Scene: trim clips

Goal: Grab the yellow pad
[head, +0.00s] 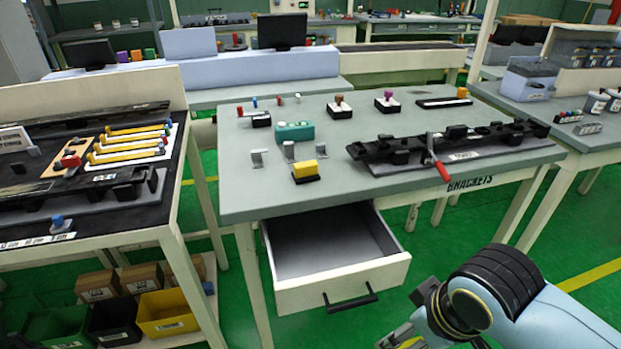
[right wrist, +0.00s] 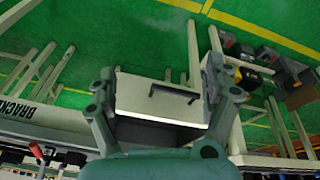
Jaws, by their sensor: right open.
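A yellow pad (head: 304,169) sits on a small black base near the front edge of the grey table (head: 240,190). It stands left of the long black clip fixture. My right gripper (head: 400,338) is low at the bottom right of the head view, in front of the table and well away from the pad. In the right wrist view my right gripper (right wrist: 160,88) has its fingers spread, with nothing held between them. The pad cannot be made out in that view. My left gripper is not in view.
A drawer (head: 345,285) stands open below the table front; it also shows in the right wrist view (right wrist: 150,103). A black fixture (head: 450,147) with a red-handled lever (head: 437,165) lies right of the pad. A teal block (head: 294,131) and small metal brackets (head: 258,158) stand nearby.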

